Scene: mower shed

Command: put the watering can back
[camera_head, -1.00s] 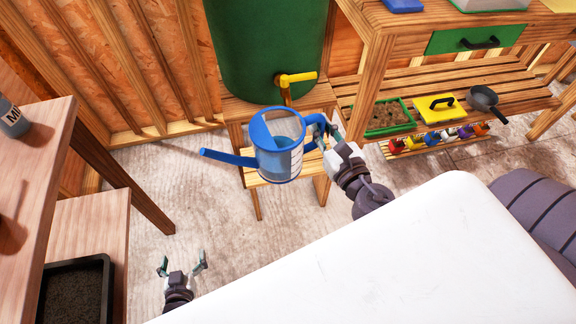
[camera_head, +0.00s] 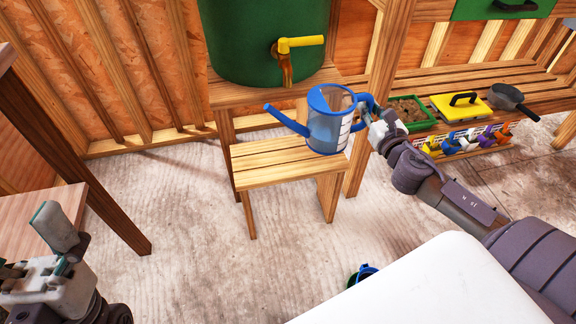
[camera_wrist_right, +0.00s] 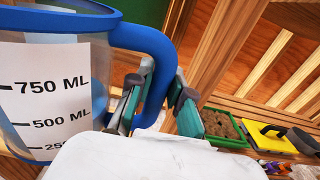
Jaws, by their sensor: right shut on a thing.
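The watering can (camera_head: 326,128) is clear with blue rim, spout and handle, and volume marks. It is upright in front of the green barrel, its spout pointing left. My right gripper (camera_head: 374,116) is shut on its blue handle; in the right wrist view the fingers (camera_wrist_right: 158,100) sit on either side of the handle (camera_wrist_right: 162,62). The can overlaps the low slatted step (camera_head: 262,165) in the picture; I cannot tell whether it touches it. My left gripper (camera_head: 50,245) is at the lower left, away from the can; its finger opening is unclear.
The green barrel (camera_head: 262,40) with a yellow tap (camera_head: 298,43) stands on a wooden stand (camera_head: 235,95) behind the can. A wooden table (camera_head: 60,150) is at left.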

